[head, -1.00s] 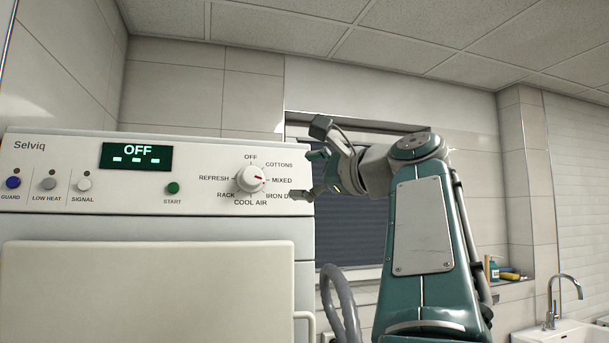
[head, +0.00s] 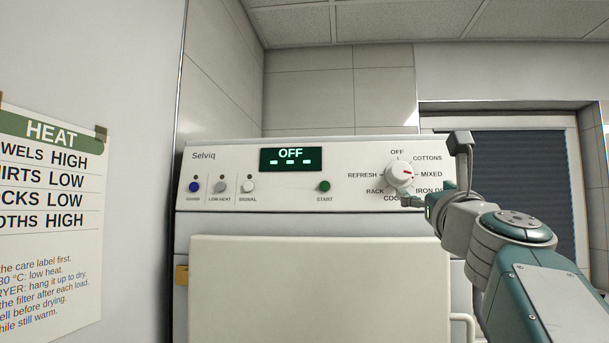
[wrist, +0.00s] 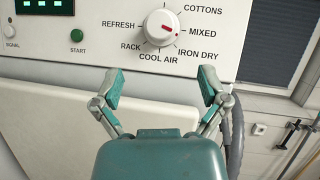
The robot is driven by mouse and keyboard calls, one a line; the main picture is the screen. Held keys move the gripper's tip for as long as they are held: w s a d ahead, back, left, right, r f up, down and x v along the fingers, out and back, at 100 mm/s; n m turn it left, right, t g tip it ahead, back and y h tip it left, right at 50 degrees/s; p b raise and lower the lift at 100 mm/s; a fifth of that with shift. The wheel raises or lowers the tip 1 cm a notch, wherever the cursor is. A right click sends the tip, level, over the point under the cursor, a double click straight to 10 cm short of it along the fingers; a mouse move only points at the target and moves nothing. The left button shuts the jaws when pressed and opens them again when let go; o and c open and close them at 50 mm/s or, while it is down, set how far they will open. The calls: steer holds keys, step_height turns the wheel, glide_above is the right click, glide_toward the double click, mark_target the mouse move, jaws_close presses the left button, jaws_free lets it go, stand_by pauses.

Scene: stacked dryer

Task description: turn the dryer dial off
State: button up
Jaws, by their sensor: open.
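The dryer dial (head: 399,174) is a round white knob at the right of the control panel; it also shows at the top of the wrist view (wrist: 160,27). Its red mark points right, toward MIXED. The OFF label (head: 397,152) is above the dial. My gripper (head: 434,170) is open and empty, in front of the panel's right end, with one finger overlapping the labels below the dial. In the wrist view the fingertips (wrist: 161,77) are spread wide below the dial, apart from it.
The dryer display (head: 290,159) reads OFF above several dashes. A green START button (head: 324,186) and more buttons lie to the left. The dryer door (head: 320,290) is below the panel. A paper heat notice (head: 48,220) is on the left wall.

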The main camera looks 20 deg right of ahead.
mark_target(403, 172)
steer(key=x, duration=1)
steer(key=shift+w+d, duration=0.1)
steer(key=shift+w, duration=0.05)
steer(key=c, duration=1.2)
